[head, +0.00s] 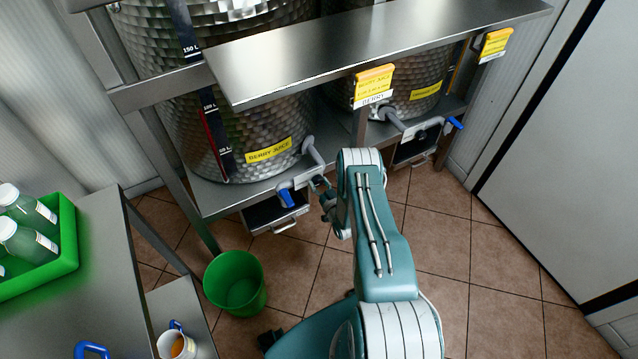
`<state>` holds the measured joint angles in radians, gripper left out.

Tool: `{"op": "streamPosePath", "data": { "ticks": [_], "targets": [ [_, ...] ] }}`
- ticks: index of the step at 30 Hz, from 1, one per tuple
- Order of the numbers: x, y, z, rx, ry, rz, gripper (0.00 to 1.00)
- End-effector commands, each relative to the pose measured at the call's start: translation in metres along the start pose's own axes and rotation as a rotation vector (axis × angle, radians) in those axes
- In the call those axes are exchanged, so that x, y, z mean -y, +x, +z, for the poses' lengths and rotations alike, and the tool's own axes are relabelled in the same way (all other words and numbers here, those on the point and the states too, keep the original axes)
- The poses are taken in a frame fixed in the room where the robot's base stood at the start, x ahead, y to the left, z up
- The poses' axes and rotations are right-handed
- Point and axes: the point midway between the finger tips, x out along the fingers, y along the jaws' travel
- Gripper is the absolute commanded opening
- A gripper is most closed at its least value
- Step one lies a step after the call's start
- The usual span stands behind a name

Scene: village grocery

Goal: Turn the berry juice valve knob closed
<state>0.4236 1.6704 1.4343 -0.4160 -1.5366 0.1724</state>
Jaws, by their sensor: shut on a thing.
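The berry juice tank (240,130) is a dimpled steel vat with a yellow BERRY JUICE label. A grey pipe (313,152) comes down from its lower right side to the valve. The blue valve knob (287,197) shows at the left end of that valve, above a small dark tray. The exact contact is small and partly hidden by the jaws, and I cannot tell how far the knob is turned.
A second tank (428,88) has its own blue-handled valve (455,123) to the right. A steel shelf (370,45) overhangs both. A green bucket (236,284) stands on the floor. A table at left holds a green crate (68,255) of bottles; a mug (178,345) sits lower.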

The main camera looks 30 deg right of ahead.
Motion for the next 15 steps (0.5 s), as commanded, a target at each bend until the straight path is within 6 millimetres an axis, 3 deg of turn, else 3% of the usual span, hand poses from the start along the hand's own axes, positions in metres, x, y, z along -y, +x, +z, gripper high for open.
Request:
{"op": "streamPosePath", "data": {
  "ticks": [15],
  "targets": [
    [-0.0005, 0.0020, -0.0015, 0.004, 0.141, 0.001, 0.11]
  ]
}}
